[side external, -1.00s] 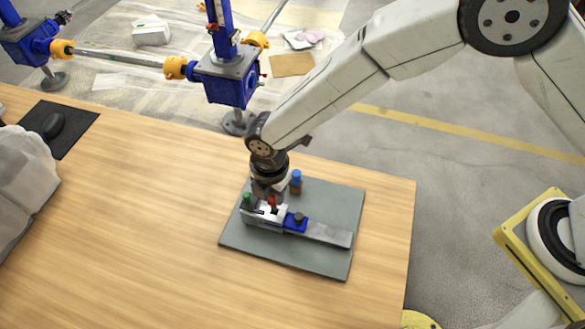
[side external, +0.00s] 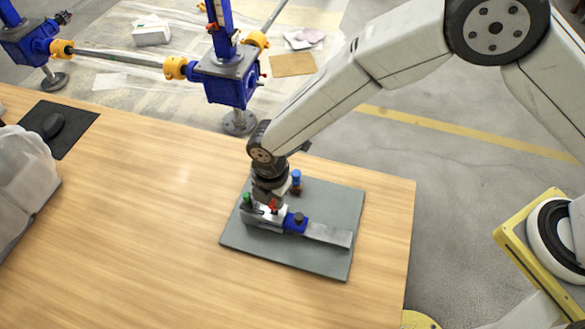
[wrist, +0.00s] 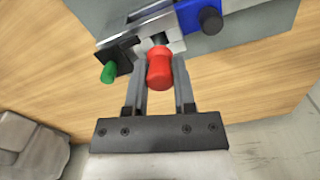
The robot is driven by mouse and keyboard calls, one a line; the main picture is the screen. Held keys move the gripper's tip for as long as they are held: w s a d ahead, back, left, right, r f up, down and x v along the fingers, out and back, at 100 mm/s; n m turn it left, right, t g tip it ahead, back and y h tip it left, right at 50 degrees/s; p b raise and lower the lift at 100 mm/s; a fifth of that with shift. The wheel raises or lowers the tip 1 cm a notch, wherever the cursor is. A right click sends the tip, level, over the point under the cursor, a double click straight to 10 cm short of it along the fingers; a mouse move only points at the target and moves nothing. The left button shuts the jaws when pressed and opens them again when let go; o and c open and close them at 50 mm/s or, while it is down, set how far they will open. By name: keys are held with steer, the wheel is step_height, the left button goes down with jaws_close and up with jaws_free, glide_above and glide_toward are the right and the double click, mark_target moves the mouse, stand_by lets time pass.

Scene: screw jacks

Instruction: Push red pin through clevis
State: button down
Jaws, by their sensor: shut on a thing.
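The red pin (wrist: 159,68) stands between the two fingers of my gripper (wrist: 159,85), which is shut on it. The pin's far end is against the metal clevis (wrist: 147,22); how deep it sits in the hole I cannot tell. In the side view the red pin (side external: 273,205) shows just below my gripper (side external: 272,199), on top of the clevis (side external: 256,216). The clevis lies at the left end of a fixture with a blue block (side external: 293,223) and a flat metal bar (side external: 329,235). The fingers partly hide the clevis.
A green knob (side external: 246,197) stands beside the clevis, close to my gripper. A blue-topped brown post (side external: 296,182) stands behind. The grey-green plate (side external: 335,200) lies on the wooden table (side external: 140,220). A white bag-like object (side external: 22,172) is at far left.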

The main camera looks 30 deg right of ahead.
steer(key=shift+f, duration=1.15)
steer(key=shift+c, duration=1.8)
jaws_free()
steer(key=shift+w, duration=0.1)
steer(key=shift+s+r, duration=0.2)
steer(key=shift+r, duration=3.75)
